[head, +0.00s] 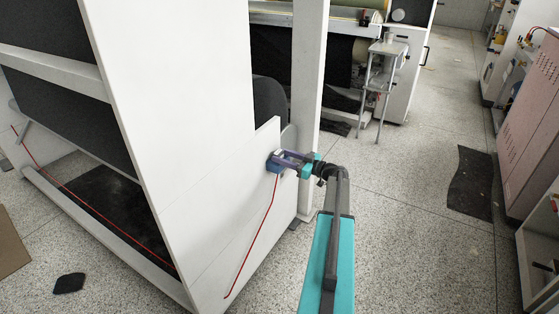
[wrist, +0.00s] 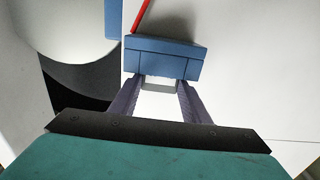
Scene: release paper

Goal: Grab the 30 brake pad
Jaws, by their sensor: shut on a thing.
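The brake pad (head: 275,163) is a small blue block at the side of the white machine panel in the head view. In the wrist view the blue block (wrist: 165,57) lies just past my fingertips, with a small light grey part between them. My gripper (head: 284,158) reaches it from the right. In the wrist view the two purple fingers of my gripper (wrist: 161,85) close on that grey part from both sides. I cannot tell whether the block touches the panel behind it.
A white machine panel (head: 205,160) stands close behind and left of the block. A red cord (head: 256,243) runs down the panel from near the block. A dark roll (head: 269,103) is above it. The speckled floor (head: 400,220) to the right is mostly clear.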

